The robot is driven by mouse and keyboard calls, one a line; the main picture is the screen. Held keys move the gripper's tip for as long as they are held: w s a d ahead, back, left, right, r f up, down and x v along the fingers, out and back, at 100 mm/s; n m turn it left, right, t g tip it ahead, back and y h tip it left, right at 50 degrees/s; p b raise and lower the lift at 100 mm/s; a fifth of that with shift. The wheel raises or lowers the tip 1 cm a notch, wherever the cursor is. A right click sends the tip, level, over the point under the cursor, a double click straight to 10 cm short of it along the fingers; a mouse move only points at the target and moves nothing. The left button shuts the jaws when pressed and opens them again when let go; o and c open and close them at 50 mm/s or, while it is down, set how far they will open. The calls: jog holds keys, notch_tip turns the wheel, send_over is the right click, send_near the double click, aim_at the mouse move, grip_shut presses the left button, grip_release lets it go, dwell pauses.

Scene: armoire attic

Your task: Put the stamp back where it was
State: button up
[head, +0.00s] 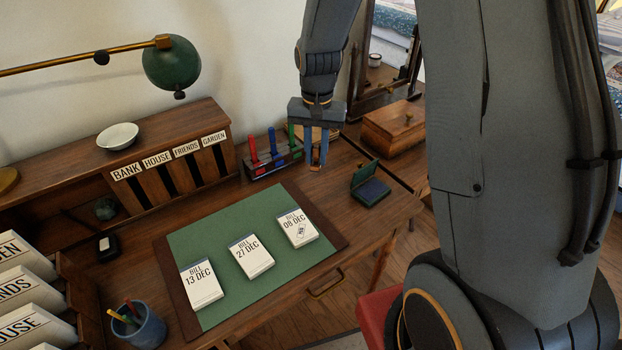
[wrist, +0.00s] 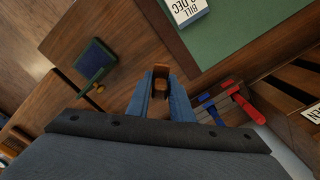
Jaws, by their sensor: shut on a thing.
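My gripper (head: 316,153) is shut on a small wooden stamp (head: 316,164) and holds it over the desk's right part, between the rack and the ink pad. In the wrist view the stamp (wrist: 161,72) sits between the blue fingers of my gripper (wrist: 161,88). A dark rack (head: 273,163) with red, blue and green upright handles stands left of the gripper. The open green ink pad (head: 371,191) lies to the right; it also shows in the wrist view (wrist: 95,60). The bill marked 08 DEC (head: 298,229) bears a small printed mark.
Two other bills, 27 DEC (head: 251,257) and 13 DEC (head: 201,287), lie on the green desk mat (head: 222,235). A letter sorter (head: 218,122) stands behind, with a green lamp (head: 172,63) above. A wooden box (head: 393,128) stands at the right. Bare desk shows around the ink pad.

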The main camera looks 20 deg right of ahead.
jog(key=shift+f+p, duration=1)
jog(key=shift+f, duration=3.8)
jog(key=o, duration=0.9)
jog(key=shift+f, duration=0.15)
notch_tip(320, 180, up, 12)
jog(key=b, duration=0.2)
jog(key=shift+b, duration=0.35)
jog(key=shift+s, duration=0.15)
jog(key=s+r+n, duration=0.1)
jog(key=s, duration=0.4)
jog(key=s+r+n, duration=0.1)
jog(key=s+n, duration=0.1)
jog(key=s, duration=0.4)
jog(key=s+r+n, duration=0.1)
jog(key=s+n, duration=0.1)
jog(key=s, duration=0.4)
jog(key=shift+r+t, duration=0.25)
jog(key=shift+t, duration=0.15)
